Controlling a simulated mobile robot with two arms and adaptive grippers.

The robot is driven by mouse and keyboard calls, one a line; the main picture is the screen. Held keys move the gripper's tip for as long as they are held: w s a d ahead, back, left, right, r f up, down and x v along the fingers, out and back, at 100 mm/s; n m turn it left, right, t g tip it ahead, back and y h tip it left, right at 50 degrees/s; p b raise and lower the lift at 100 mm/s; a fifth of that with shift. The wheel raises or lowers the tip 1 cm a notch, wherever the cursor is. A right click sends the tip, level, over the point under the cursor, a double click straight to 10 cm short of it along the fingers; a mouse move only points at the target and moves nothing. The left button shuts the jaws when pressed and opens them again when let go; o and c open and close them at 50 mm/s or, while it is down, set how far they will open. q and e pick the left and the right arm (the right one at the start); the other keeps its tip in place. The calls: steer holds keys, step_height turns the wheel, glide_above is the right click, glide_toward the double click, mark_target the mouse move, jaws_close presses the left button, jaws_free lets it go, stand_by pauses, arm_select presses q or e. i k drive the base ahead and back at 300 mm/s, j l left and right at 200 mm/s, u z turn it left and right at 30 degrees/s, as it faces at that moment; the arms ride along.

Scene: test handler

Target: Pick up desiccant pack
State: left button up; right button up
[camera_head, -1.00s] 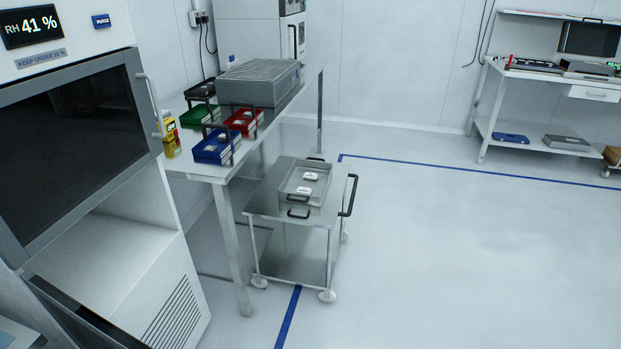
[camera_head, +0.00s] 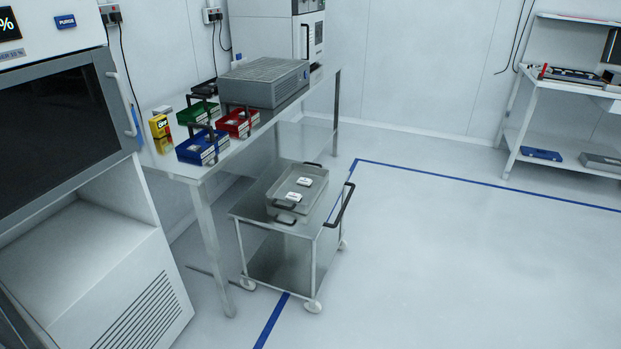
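Two small white packs lie in the grey tray (camera_head: 318,176) on the cart: one pack (camera_head: 304,182) farther back and one pack (camera_head: 293,196) nearer. They may be desiccant packs, but their print is too small to read. Small pale items also lie in the blue bin (camera_head: 200,148), the red bin (camera_head: 236,124) and the green bin (camera_head: 196,115) on the table; I cannot tell what they are. Neither of my grippers is in view.
The metal cart (camera_head: 247,211) stands beside the steel table (camera_head: 199,172). A grey box (camera_head: 264,84) and a yellow box (camera_head: 160,131) stand on the table. A dark-windowed cabinet (camera_head: 125,245) fills the left. Open floor (camera_head: 450,270) lies right of the cart.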

mark_target(305, 181)
steer(key=i+l+u, duration=0.15)
steer(key=i+l, duration=0.2)
steer(key=i+l+u, duration=0.15)
steer(key=i+l, duration=0.15)
steer(key=l, duration=0.15)
steer(key=i+l+u, duration=0.15)
steer(key=i+l, duration=0.15)
steer(key=l, duration=0.15)
steer(key=i+l+u, duration=0.15)
steer(key=i+l, duration=0.15)
steer(key=l, duration=0.2)
